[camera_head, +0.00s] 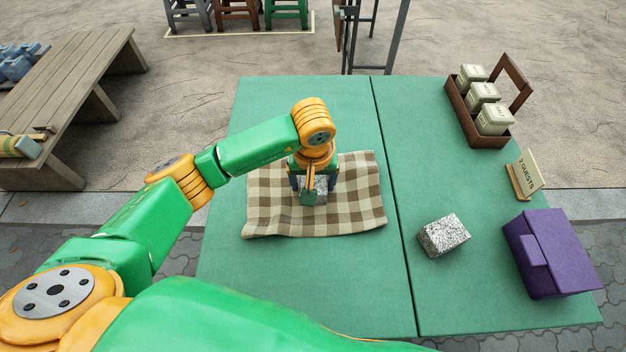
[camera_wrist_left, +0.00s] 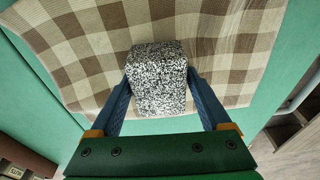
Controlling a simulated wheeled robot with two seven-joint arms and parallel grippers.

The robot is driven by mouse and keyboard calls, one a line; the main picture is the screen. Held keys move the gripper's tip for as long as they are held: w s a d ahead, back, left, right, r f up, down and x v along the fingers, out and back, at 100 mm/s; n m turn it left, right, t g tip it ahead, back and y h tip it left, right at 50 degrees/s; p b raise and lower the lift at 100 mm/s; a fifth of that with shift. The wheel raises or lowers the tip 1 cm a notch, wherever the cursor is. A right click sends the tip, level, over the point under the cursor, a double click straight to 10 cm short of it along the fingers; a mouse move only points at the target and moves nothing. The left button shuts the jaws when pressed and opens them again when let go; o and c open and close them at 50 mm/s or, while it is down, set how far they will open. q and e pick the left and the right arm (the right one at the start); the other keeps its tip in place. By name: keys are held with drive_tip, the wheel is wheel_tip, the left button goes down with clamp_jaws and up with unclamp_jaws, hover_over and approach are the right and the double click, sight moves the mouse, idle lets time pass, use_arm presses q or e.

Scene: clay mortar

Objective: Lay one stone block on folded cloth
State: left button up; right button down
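The checked brown-and-cream cloth (camera_head: 358,195) lies on the green table, and it also fills much of the left wrist view (camera_wrist_left: 235,45). My left gripper (camera_head: 312,186) points down over the middle of the cloth. In the left wrist view its blue fingers (camera_wrist_left: 159,85) press close on both sides of a speckled stone block (camera_wrist_left: 158,78). In the head view this block (camera_head: 320,184) is mostly hidden by the gripper. I cannot tell whether it touches the cloth. A second speckled block (camera_head: 444,235) lies on the table, right of the cloth. My right gripper is not in view.
A purple box (camera_head: 552,253) stands at the table's right edge, with a small sign (camera_head: 525,174) behind it. A brown carrier (camera_head: 476,130) with several canisters is at the back right. A wooden bench (camera_head: 62,88) is at the left. The table's front left is clear.

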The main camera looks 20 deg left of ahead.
use_arm(q)
drive_tip(key=shift+o, duration=0.7)
drive_tip(key=shift+r, duration=0.1)
wheel_tip(320, 180, up, 2)
drive_tip(key=shift+w+r+p, duration=0.1)
drive_tip(key=shift+p, duration=0.75)
wheel_tip(320, 180, up, 11)
drive_tip(key=s, duration=0.1)
drive_tip(key=shift+s+d+f+p, duration=0.2)
drive_tip(key=shift+s+d+p, duration=0.1)
drive_tip(key=shift+s+p, duration=0.1)
